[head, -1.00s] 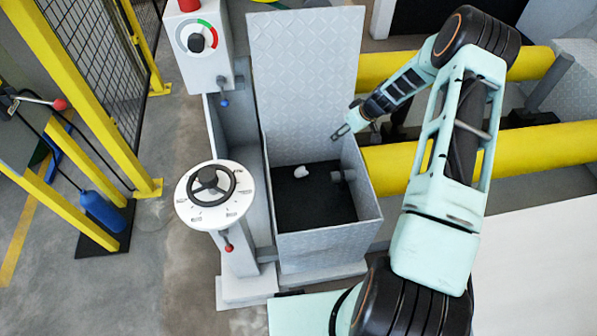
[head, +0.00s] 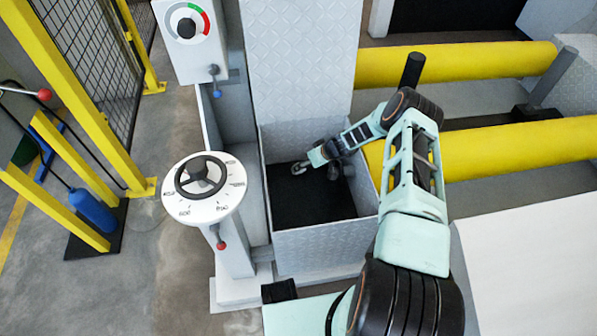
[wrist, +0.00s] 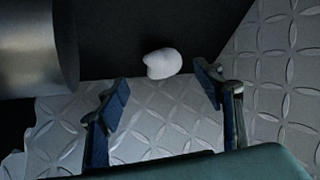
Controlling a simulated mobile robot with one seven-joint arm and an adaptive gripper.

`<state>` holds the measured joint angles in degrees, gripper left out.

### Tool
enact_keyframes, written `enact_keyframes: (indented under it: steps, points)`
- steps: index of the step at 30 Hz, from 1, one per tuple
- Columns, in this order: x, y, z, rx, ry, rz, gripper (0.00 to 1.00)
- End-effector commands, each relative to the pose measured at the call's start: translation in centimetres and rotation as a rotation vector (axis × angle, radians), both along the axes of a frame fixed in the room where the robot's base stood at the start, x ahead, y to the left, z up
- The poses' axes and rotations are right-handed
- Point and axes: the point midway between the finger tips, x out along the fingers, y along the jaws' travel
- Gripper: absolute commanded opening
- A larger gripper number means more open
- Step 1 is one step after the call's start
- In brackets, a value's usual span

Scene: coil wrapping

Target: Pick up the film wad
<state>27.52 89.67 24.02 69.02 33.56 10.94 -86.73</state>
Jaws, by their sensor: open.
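The film wad (wrist: 162,63) is a small, white, rounded lump on the dark floor of the metal bin. In the wrist view it lies just beyond my fingertips, roughly centred between them. My gripper (wrist: 164,80) is open, with one blue-padded finger on each side and nothing held. In the head view my gripper (head: 296,171) reaches down into the bin from the right, and the wad cannot be told apart from it there.
The diamond-plate bin (head: 325,243) has walls close around my gripper. A handwheel pedestal (head: 202,190) is left of the bin; yellow rollers (head: 500,150) lie to the right.

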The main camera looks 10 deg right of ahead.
Motion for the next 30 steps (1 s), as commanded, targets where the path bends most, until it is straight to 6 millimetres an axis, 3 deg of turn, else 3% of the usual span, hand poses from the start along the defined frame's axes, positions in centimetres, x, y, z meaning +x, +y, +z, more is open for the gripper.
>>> enact_keyframes:
  steps: [11, 21, 30]
  points:
    - [1.6, 1.9, -4.2, -0.001, 0.000, 0.002, 0.61]
    - [1.9, 2.1, -4.4, 0.000, 0.000, 0.000, 0.60]
    - [1.9, 2.1, -4.4, 0.000, 0.000, 0.000, 0.27]
